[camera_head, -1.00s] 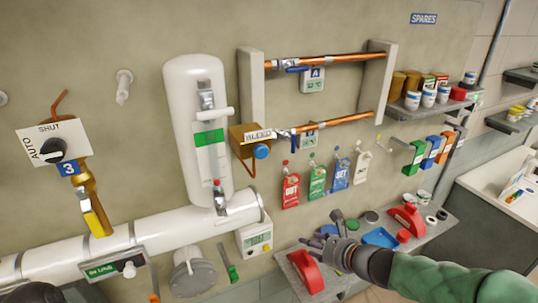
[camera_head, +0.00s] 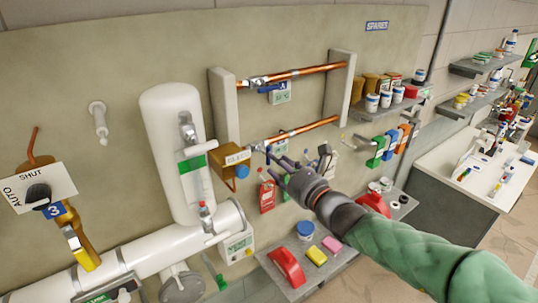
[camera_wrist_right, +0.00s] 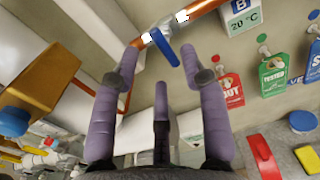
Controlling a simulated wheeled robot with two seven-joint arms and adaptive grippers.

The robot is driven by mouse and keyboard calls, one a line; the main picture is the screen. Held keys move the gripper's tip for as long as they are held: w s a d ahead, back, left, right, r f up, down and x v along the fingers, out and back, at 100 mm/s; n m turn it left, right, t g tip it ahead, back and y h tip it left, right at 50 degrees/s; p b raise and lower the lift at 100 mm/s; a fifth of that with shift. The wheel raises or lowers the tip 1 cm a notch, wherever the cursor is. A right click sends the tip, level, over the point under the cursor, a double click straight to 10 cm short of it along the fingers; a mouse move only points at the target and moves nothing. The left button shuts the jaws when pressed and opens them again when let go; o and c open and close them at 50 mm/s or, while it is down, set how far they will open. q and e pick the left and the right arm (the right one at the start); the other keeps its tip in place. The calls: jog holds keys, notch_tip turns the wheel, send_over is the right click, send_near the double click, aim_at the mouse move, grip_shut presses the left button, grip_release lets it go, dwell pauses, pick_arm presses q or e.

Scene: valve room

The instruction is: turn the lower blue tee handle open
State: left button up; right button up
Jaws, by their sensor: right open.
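The lower blue tee handle (camera_head: 268,153) sits on a metal valve at the left end of the lower copper pipe (camera_head: 307,128). In the right wrist view the blue handle (camera_wrist_right: 165,53) points away from the pipe, roughly crosswise to it. My right gripper (camera_head: 302,168) is open and empty, just below and right of the handle in the head view. In the wrist view its purple fingers (camera_wrist_right: 162,62) are spread, with the handle's end between and beyond the upper fingertips. I see no contact. My left gripper is not in view.
An upper pipe (camera_head: 300,71) has another blue handle (camera_head: 269,88). A brass box marked BLEED (camera_head: 229,164) is close left of the lower valve. Hanging tags, including a red one (camera_wrist_right: 229,90), are right of the fingers. A shelf (camera_head: 325,272) with small items lies below.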

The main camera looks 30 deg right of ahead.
jog(key=shift+w+a+p, duration=0.15)
jog(key=shift+w+p, duration=0.25)
jog(key=shift+w, duration=1.9)
grip_shut()
